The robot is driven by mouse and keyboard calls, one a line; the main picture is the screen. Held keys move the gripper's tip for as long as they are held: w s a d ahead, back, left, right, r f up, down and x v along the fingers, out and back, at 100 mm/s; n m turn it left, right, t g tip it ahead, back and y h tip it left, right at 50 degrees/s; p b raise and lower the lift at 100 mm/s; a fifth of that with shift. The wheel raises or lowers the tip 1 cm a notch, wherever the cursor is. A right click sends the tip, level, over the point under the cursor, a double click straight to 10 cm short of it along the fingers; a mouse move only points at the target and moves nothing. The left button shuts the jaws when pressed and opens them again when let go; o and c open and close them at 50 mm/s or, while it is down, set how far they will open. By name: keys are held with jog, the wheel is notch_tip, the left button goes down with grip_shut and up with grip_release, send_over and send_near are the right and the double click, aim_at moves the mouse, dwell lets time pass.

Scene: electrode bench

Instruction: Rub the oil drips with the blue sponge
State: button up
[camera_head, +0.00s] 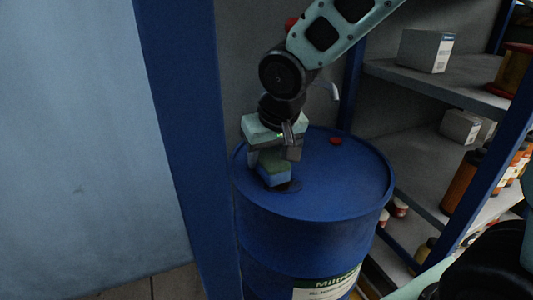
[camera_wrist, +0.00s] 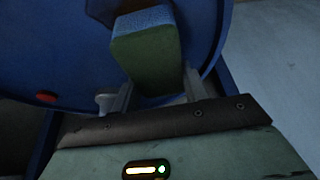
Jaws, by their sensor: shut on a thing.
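The blue sponge (camera_head: 274,174) has a green layer and a blue layer. My gripper (camera_head: 275,158) is shut on it, low over the left part of the blue drum's top (camera_head: 335,180). The sponge looks down at the drum top, but I cannot tell for certain whether it touches. A dark patch (camera_head: 291,187) shows beside the sponge's lower edge; it may be oil or shadow. In the wrist view the sponge (camera_wrist: 146,55) stands between the fingers (camera_wrist: 150,90), its green side facing the camera. Part of the drum top is hidden behind the sponge and gripper.
A red cap (camera_head: 335,141) sits on the drum top. A blue post (camera_head: 190,130) stands close on the left. Shelves on the right hold a white box (camera_head: 426,50), a lower box (camera_head: 460,126) and several bottles. The right part of the drum top is clear.

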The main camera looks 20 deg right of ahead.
jog(key=shift+f+b, duration=0.35)
jog(key=shift+f, duration=0.15)
jog(key=shift+s, duration=0.1)
